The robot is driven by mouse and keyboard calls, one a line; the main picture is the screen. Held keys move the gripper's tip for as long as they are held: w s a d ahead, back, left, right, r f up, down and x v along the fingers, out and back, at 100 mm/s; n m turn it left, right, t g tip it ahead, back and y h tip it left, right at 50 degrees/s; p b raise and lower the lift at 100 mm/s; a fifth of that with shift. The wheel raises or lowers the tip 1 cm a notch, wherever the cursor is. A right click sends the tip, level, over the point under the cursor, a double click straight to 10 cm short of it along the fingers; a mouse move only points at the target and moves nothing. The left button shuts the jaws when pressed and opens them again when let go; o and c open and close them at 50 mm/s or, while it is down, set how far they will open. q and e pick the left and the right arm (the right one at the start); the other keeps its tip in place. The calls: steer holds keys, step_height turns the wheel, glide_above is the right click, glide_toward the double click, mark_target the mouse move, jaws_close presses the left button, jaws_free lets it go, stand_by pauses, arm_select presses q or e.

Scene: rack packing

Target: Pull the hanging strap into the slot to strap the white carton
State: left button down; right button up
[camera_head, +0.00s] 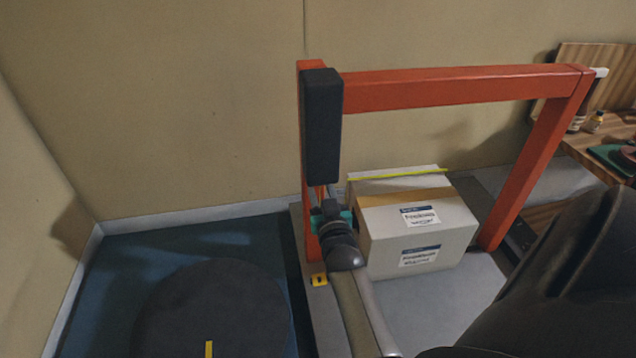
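The white carton (418,236) stands upright inside an orange arch (455,87), with blue-and-white labels and a tan tape band. A thin yellow-green strap (398,174) runs across the far part of its top; its left end is lost near the arch's left post. My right gripper (332,214), with teal parts, is beside the carton's upper left edge, in front of the left post and below a black box (321,127). Its fingertips are too small and covered to show whether it holds the strap. No slot is clearly seen. My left gripper is out of view.
A small yellow piece (319,280) with a dark mark sits at the foot of the left post. A wooden table (603,150) with small bottles stands at the right. My dark arm link covers the lower right.

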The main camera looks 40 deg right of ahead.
steer(key=shift+s, duration=0.1)
steer(key=shift+c, duration=0.4)
jaws_close()
steer(key=shift+r, duration=0.1)
stand_by(0.8)
